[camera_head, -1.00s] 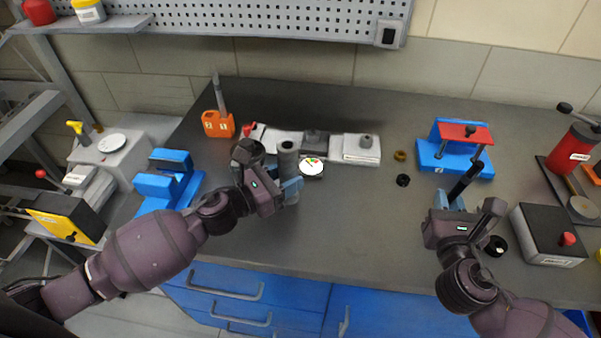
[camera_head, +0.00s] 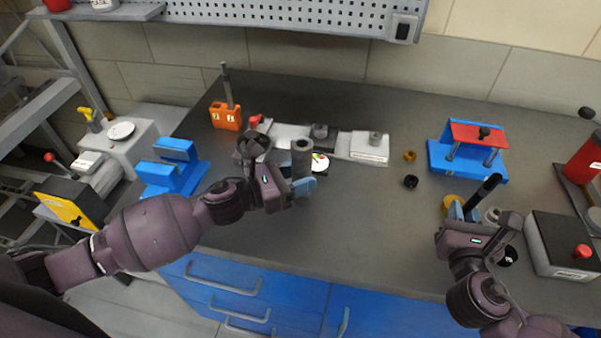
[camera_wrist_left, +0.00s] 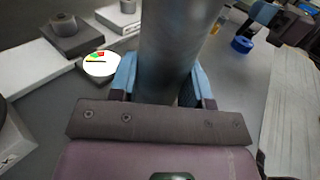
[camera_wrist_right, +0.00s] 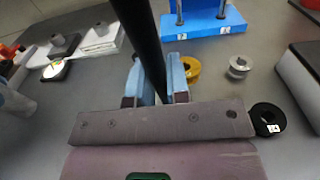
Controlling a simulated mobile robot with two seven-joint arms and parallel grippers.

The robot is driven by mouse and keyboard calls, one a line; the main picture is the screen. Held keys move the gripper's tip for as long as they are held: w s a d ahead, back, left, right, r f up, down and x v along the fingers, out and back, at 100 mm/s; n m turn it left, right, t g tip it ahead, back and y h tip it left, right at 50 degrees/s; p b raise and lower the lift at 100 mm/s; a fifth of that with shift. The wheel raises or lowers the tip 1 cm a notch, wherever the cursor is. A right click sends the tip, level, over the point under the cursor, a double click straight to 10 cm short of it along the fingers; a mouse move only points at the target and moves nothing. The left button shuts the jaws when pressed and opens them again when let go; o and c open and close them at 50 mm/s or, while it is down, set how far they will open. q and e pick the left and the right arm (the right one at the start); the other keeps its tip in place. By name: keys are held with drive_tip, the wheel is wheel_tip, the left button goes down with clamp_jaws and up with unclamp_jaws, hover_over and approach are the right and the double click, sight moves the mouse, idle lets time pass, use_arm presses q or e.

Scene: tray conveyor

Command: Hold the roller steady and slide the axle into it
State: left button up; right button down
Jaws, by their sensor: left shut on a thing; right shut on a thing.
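The roller (camera_head: 302,158) is a grey hollow cylinder, held roughly upright in my left gripper (camera_head: 303,188). In the left wrist view the roller (camera_wrist_left: 175,45) stands between the blue fingertips. The axle (camera_head: 484,192) is a thin black rod, held tilted in my right gripper (camera_head: 466,212) at the right of the table. In the right wrist view the axle (camera_wrist_right: 142,40) rises between the blue fingertips. The axle and the roller are well apart, with open table between them. The axle's lower end is hidden by the gripper.
A blue press-like fixture (camera_head: 466,150) stands behind the axle. Brass (camera_head: 409,156) and black (camera_head: 411,182) rings lie mid-table. A grey fixture strip (camera_head: 362,147) lies behind the roller. An orange container (camera_head: 226,117) and a dark box (camera_head: 562,245) flank the work area.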

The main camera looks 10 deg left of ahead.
use_arm(q)
drive_tip(key=shift+f, duration=0.35)
idle(0.4)
drive_tip(key=o, duration=1)
drive_tip(key=shift+c, duration=0.2)
drive_tip(key=shift+c, duration=0.4)
drive_tip(key=c, duration=0.9)
drive_tip(key=o, duration=1.2)
drive_tip(key=shift+o, duration=0.2)
drive_tip(key=shift+a, duration=0.1)
